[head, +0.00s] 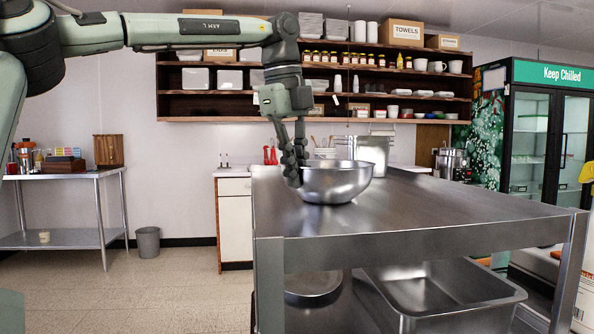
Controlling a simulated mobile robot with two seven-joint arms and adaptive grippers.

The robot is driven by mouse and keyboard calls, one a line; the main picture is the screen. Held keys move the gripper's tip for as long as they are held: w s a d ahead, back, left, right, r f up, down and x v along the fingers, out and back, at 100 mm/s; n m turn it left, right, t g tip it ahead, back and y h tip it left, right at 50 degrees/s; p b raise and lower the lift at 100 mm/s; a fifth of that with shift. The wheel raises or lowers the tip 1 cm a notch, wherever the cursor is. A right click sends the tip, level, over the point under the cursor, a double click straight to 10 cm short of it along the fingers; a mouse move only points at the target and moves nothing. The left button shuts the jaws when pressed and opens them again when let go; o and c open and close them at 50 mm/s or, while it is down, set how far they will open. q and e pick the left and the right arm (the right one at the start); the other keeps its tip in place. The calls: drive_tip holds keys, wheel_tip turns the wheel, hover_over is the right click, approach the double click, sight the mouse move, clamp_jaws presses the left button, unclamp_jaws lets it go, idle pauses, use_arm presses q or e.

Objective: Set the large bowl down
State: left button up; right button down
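The large bowl (338,184) is a shiny steel bowl, upright on or just above the left part of the steel table (430,210). I cannot tell whether there is a small gap under it. My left gripper (294,168) points down at the bowl's left rim, its fingers closed together on that rim. The fingers hide the left edge of the bowl. The inside of the bowl shows only as a thin strip and looks empty. My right gripper is not in view.
Behind the bowl stands a square steel container (372,156). The table top to the right and front is clear. A deep steel pan (440,290) and a round steel piece (313,285) sit on the shelf below. A glass-door fridge (545,135) stands at right.

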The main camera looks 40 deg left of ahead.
use_arm(q)
drive_tip(key=shift+o, duration=1.4)
wheel_tip(320, 180, up, 12)
drive_tip(key=s, duration=0.2)
drive_tip(key=shift+s, duration=0.2)
